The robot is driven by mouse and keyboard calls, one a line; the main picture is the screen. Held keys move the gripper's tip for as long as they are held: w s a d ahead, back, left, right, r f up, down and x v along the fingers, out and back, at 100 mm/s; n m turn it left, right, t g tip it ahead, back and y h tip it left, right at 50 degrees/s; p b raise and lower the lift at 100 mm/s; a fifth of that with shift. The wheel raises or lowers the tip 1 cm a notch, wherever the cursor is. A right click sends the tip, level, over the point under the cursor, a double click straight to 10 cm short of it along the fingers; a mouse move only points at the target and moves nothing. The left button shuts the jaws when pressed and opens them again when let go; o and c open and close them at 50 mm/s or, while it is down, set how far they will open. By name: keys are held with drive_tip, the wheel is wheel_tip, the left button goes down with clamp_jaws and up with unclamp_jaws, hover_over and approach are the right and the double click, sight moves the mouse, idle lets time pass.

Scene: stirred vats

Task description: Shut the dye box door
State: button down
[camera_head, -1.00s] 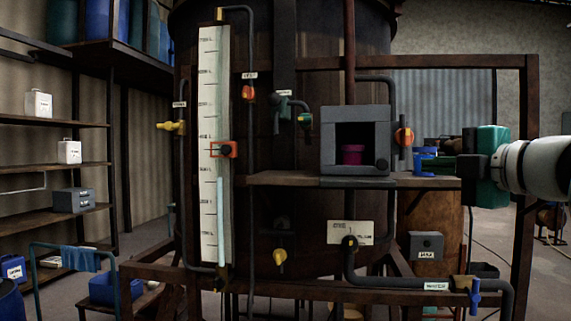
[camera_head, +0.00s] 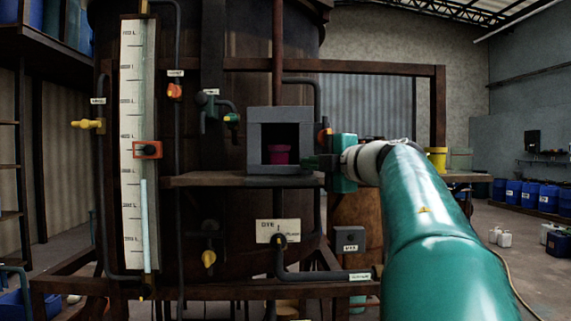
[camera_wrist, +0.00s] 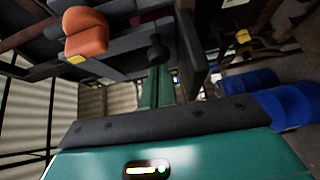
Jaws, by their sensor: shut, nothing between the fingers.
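I cannot clearly make out the door panel. My gripper (camera_head: 312,161) is shut and empty at the box's lower right front corner. The knob is hidden in the head view.
The shelf (camera_head: 210,180) runs under the box. An orange valve handle (camera_wrist: 86,33) stands close beside the slab in the wrist view. A tall level gauge (camera_head: 131,90) and pipes stand to the left. A pipe with a DYE label (camera_head: 276,231) is below.

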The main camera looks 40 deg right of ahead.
drive_tip(key=shift+d, duration=0.15)
drive_tip(key=shift+w+d, duration=0.65)
drive_tip(key=shift+d, duration=0.35)
drive_tip(key=shift+s, duration=0.1)
